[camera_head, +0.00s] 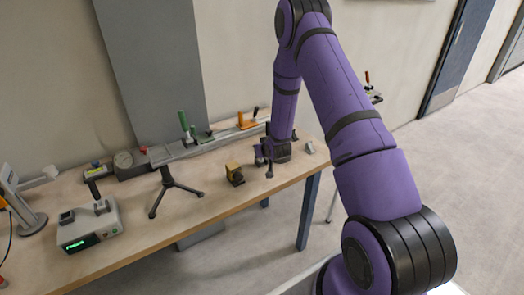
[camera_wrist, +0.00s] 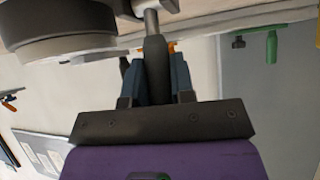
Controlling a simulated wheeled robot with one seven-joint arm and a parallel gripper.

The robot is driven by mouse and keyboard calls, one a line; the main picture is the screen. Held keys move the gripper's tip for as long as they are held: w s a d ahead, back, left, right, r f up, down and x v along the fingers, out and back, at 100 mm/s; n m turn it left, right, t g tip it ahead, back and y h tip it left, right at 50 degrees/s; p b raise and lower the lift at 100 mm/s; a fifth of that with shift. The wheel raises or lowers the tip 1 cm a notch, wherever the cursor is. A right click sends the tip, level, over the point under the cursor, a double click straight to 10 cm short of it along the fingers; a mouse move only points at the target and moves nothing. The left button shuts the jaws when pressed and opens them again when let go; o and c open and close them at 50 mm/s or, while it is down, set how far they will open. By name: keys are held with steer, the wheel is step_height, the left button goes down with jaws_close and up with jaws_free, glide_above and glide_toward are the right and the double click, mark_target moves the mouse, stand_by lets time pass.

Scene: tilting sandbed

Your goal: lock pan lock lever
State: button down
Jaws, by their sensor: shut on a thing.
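My gripper (camera_wrist: 157,75) has its two blue fingers closed on both sides of a dark lever handle, which appears to be the pan lock lever (camera_wrist: 154,50). The lever's grey metal rod runs out beyond the fingertips toward the top of the wrist view, where a dark fitting partly shows. In the head view my gripper (camera_head: 263,157) is low over the right end of the bench, and my arm hides most of the lever there.
Green (camera_head: 184,122) and orange (camera_head: 241,120) handled clamps stand behind.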

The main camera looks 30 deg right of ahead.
steer(key=shift+s+f+t, duration=0.1)
steer(key=shift+s+t, duration=0.5)
steer(key=shift+t, duration=0.5)
steer(key=c, duration=1)
jaws_free()
steer(key=shift+o, duration=0.2)
steer(key=v, duration=1)
steer(key=shift+s, duration=0.4)
